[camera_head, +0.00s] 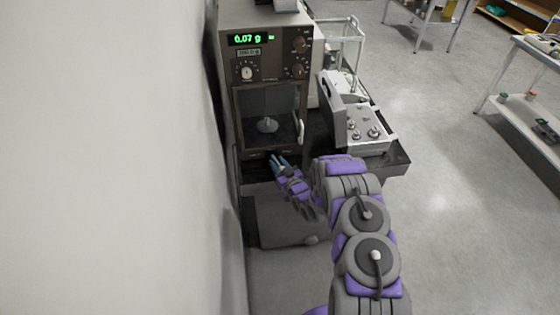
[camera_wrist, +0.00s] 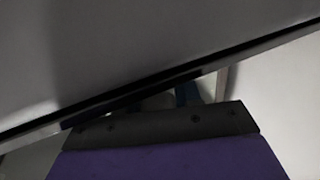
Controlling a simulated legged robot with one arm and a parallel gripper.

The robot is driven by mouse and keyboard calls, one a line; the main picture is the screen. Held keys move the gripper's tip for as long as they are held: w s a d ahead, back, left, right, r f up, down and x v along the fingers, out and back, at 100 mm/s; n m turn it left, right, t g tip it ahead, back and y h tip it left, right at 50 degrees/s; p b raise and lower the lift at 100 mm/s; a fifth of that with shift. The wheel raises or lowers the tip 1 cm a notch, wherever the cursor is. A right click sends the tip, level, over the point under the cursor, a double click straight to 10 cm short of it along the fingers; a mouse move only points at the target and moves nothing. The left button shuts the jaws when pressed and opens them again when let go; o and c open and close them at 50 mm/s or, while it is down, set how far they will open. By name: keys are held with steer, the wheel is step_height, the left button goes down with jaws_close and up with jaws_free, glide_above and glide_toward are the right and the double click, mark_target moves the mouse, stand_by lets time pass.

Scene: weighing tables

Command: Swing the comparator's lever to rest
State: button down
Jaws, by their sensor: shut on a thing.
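The comparator (camera_head: 270,70) is a brown balance cabinet with a glass-fronted chamber, knobs and a green display reading 0.07 g. A small pale object (camera_head: 267,125) shows behind its glass. A white handle (camera_head: 301,131) is at the glass's right edge. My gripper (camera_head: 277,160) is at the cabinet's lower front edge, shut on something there. I take that to be the lever, but its shape is hidden by the fingers. In the wrist view, a dark panel edge crosses in front of my gripper, and a small bluish fingertip (camera_wrist: 188,95) shows behind it.
An open weight case (camera_head: 362,128) with several metal weights stands right of the comparator on the dark table (camera_head: 398,160). A pale wall (camera_head: 110,150) is close on the left. Open floor (camera_head: 440,210) lies to the right, with a bench (camera_head: 520,110) beyond.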

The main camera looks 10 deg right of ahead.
steer(key=shift+s+a+p, duration=0.1)
steer(key=shift+a+p, duration=0.25)
steer(key=shift+a, duration=0.45)
steer(key=shift+s+a+y, duration=0.1)
steer(key=shift+a+y, duration=0.05)
steer(key=shift+y, duration=0.15)
stand_by(0.6)
steer(key=c, duration=0.8)
jaws_free()
steer(key=shift+s+d, duration=0.15)
steer(key=shift+d, duration=0.05)
steer(key=p+v, duration=0.1)
steer(key=v, duration=1.5)
steer(key=shift+s, duration=0.45)
steer(key=shift+r, duration=0.1)
